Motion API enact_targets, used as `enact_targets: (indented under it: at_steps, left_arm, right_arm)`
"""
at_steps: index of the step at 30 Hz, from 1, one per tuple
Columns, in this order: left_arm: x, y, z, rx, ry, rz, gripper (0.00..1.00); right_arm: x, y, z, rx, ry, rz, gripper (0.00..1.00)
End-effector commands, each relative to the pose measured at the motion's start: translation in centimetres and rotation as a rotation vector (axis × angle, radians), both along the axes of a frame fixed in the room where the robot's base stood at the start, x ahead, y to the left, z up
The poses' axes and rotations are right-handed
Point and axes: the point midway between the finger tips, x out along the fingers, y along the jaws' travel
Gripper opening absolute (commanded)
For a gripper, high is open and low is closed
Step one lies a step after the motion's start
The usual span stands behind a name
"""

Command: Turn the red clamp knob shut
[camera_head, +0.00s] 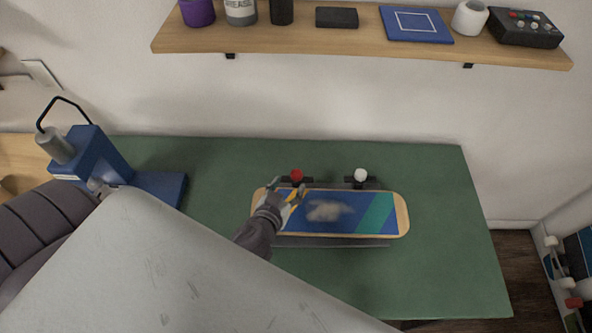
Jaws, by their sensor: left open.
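The red clamp knob (297,175) sits on a dark bar just behind the far edge of the board, left of its middle. The board (374,213) lies flat, blue with a green stripe, wooden ends and a pale cloudy patch. My left gripper (286,190) is over the board's left end, fingers apart, just below and left of the red knob in the picture. I cannot tell whether a finger touches the knob. Nothing shows between the fingers. The gripper hides part of the board's left end. My right gripper is not in view.
A white knob (361,174) on a similar dark bar stands right of the red one. A blue press-like tool (101,160) stands at the left of the green tabletop (440,260). A loaded wooden shelf (290,40) hangs above. The tabletop right of the board is clear.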

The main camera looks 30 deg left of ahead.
Motion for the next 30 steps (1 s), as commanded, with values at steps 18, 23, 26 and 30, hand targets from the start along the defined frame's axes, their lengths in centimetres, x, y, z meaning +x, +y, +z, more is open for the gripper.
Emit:
enact_targets:
  at_steps: [18,23,26,30]
  left_arm:
    - [6.2,0.9,-2.6,0.000,0.001,-0.001,0.59]
    - [6.2,0.9,-2.6,-0.001,0.001,-0.001,0.59]
    - [6.2,0.9,-2.6,-0.001,0.001,-0.001,0.42]
    - [6.2,0.9,-2.6,0.000,0.001,0.000,0.19]
  right_arm:
    - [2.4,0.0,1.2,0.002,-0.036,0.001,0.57]
    - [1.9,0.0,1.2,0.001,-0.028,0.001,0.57]
    - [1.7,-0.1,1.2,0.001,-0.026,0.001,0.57]
    - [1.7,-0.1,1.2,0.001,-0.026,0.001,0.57]
